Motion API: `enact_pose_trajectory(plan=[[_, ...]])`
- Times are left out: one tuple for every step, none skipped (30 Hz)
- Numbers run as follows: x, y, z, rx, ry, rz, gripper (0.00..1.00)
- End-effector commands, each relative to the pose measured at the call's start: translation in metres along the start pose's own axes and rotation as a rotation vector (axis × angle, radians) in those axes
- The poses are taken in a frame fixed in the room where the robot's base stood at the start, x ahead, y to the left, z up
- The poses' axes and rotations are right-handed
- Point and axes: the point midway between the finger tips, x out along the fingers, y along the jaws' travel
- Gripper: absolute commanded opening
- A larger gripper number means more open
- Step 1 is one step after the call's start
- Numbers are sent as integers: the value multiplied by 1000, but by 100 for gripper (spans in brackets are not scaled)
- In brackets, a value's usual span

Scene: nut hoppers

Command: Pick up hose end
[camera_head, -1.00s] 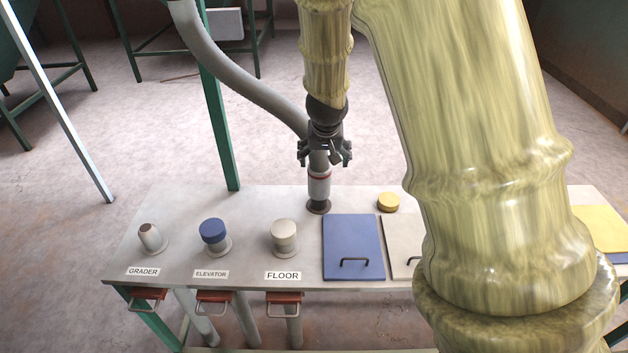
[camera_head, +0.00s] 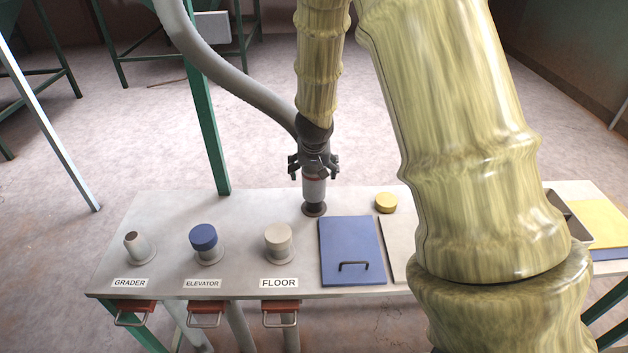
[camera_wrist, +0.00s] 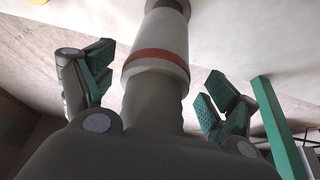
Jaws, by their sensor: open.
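The grey hose (camera_head: 240,85) curves down from the top left to the table. Its end is a pale cuff (camera_head: 314,187) with a red band, standing upright on a dark round base (camera_head: 314,209) at the table's back edge. My gripper (camera_head: 314,168) is at the top of the cuff, with its fingers spread. In the wrist view, the hose end (camera_wrist: 158,62) lies between my two open fingers (camera_wrist: 155,92), with a visible gap on each side. The fingers have green pads. In the head view my gripper hides where the hose joins the cuff.
Three stub pipes stand in front: GRADER (camera_head: 139,247) open, ELEVATOR (camera_head: 205,243) with a blue cap, FLOOR (camera_head: 279,242) with a pale cap. A blue hatch (camera_head: 350,245) and a yellow cap (camera_head: 386,202) lie to the right.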

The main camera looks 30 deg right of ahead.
Motion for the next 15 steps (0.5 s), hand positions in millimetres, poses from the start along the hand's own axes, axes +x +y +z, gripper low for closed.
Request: enact_pose_trajectory(plan=[[2,0,0,0,-1,0,88],[3,-1,0,0,-1,-1,88],[5,-1,0,0,-2,-1,88],[7,0,0,0,-2,-1,88],[9,0,-1,0,-3,-1,88],[13,1,-2,1,-3,-1,88],[16,1,-3,2,-2,-1,88],[19,2,-4,1,-2,-1,88],[23,2,-4,0,-2,-1,88],[26,2,-4,1,-3,-2,88],[29,3,-5,1,-3,-2,88],[33,3,-6,1,-2,-1,88],[36,3,-5,0,-2,-1,88],[39,3,-6,1,-2,-2,88],[42,3,-6,1,-2,-2,88]])
